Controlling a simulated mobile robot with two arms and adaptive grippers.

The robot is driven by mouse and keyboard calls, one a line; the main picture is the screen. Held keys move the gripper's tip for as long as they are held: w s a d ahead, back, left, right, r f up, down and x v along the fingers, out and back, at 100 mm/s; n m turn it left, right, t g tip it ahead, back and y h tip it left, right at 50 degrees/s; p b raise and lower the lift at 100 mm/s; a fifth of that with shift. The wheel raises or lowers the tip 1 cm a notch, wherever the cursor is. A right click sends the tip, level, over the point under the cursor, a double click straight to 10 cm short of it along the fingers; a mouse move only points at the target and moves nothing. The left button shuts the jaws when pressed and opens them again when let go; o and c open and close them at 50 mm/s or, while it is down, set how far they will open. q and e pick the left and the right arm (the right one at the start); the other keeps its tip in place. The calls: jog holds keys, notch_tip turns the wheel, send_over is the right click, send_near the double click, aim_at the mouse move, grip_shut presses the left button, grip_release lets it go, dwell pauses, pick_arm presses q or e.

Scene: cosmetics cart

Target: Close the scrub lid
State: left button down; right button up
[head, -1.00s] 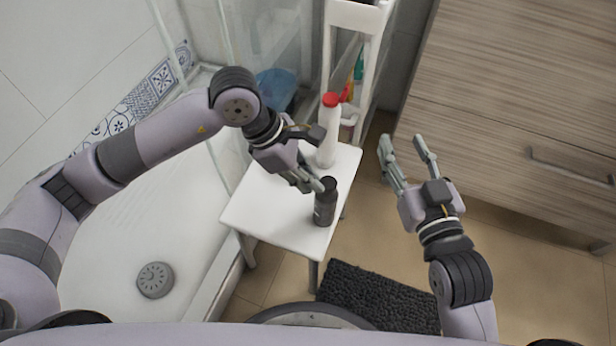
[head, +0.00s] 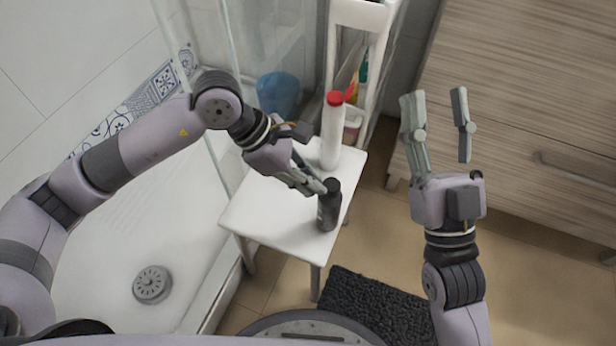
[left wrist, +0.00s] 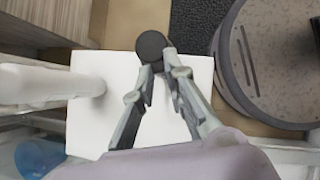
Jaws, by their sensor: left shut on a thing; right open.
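A dark bottle (head: 328,212) stands upright near the front right edge of the white stool (head: 262,222). Its round black top (left wrist: 150,45) shows from above in the left wrist view. My left gripper (head: 318,188) reaches in from the left and is shut on the dark bottle near its top. No label is readable, so I cannot tell which is the scrub. My right gripper (head: 436,98) is open and empty, right of the stool.
A white shelf rack (head: 358,18) with colourful bottles stands behind the stool. A blue bucket (head: 278,92) is by the glass screen. A wooden cabinet (head: 530,110) is at the right. A dark mat (head: 375,308) lies in front. The left part of the stool is clear.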

pick_arm(q)
jog(key=c, duration=1.8)
grip_release()
jog(key=shift+f, duration=0.35)
jog(key=o, duration=0.6)
jog(key=shift+r, duration=0.2)
jog(key=shift+c, duration=0.2)
jog(key=shift+r, duration=0.1)
jog(key=v, duration=1.2)
